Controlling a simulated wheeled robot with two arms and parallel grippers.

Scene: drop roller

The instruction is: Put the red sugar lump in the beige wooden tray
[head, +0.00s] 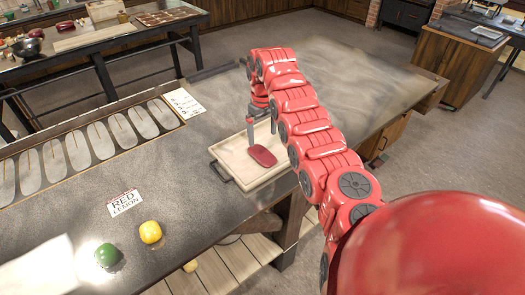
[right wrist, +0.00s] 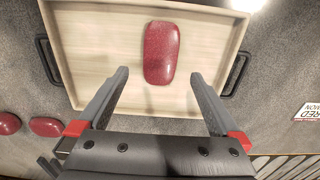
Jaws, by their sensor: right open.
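The red sugar lump (head: 262,156) is a smooth, rounded dark red piece. It lies inside the beige wooden tray (head: 236,172), and in the right wrist view the lump (right wrist: 159,50) sits on the bare floor of the tray (right wrist: 90,50), clear of the walls. My right gripper (head: 256,138) is over the tray, pointing down. In the right wrist view the gripper (right wrist: 160,76) is open, its fingers apart on either side of the lump's near end, not touching it. My right arm hides the tray's right part in the head view. My left gripper is not in view.
A green lump (head: 107,255) and a yellow lump (head: 151,232) lie on the grey table near a card (head: 125,202) reading RED LEMON. A rack of pale oval slots (head: 80,150) runs along the left. Two red pieces (right wrist: 45,127) lie outside the tray.

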